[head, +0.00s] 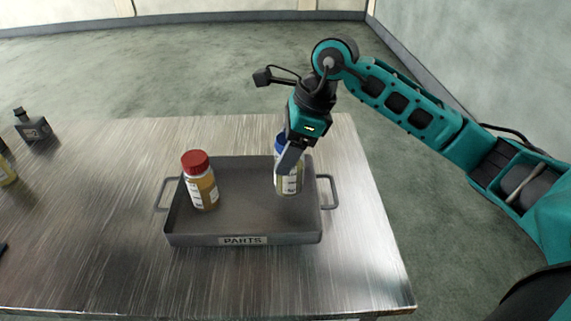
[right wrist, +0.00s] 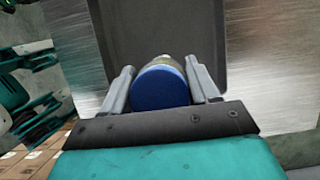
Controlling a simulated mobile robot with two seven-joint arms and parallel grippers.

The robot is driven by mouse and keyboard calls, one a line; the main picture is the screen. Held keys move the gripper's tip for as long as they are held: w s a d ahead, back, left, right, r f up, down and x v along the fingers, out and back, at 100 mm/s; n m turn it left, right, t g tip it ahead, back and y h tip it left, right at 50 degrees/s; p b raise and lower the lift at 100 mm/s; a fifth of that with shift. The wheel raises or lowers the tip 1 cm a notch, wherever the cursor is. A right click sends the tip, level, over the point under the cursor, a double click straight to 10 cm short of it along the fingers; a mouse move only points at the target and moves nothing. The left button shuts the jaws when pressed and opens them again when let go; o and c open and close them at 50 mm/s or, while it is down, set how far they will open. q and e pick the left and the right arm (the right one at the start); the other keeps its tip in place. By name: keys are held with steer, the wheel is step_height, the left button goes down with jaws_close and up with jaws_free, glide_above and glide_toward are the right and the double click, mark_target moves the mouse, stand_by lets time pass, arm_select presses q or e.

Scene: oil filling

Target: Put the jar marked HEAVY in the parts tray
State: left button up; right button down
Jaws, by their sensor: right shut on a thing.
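The grey parts tray (head: 190,235), labelled PARTS, sits on the metal table. A jar with a blue lid (head: 288,183) is upright at the right side of the tray, in or just above it; I cannot tell whether it touches the floor. My right gripper (head: 287,158) is shut on this jar near its lid, coming from above. In the right wrist view the blue lid (right wrist: 160,88) lies between the two fingers. Its label is too small to read. A jar with a red lid (head: 202,182) and amber contents stands in the left of the tray. My left gripper is not in view.
A dark bottle (head: 32,126) stands at the table's far left, with a partly cut-off yellowish container (head: 6,170) near it. The tray has a handle at each side. The metal table (head: 100,200) is clear between these and the tray, and in front of it.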

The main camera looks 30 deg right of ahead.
step_height(320, 180, down, 4)
steer(key=shift+r, duration=0.15)
steer(key=shift+b, duration=0.3)
steer(key=shift+c, duration=1.4)
jaws_free()
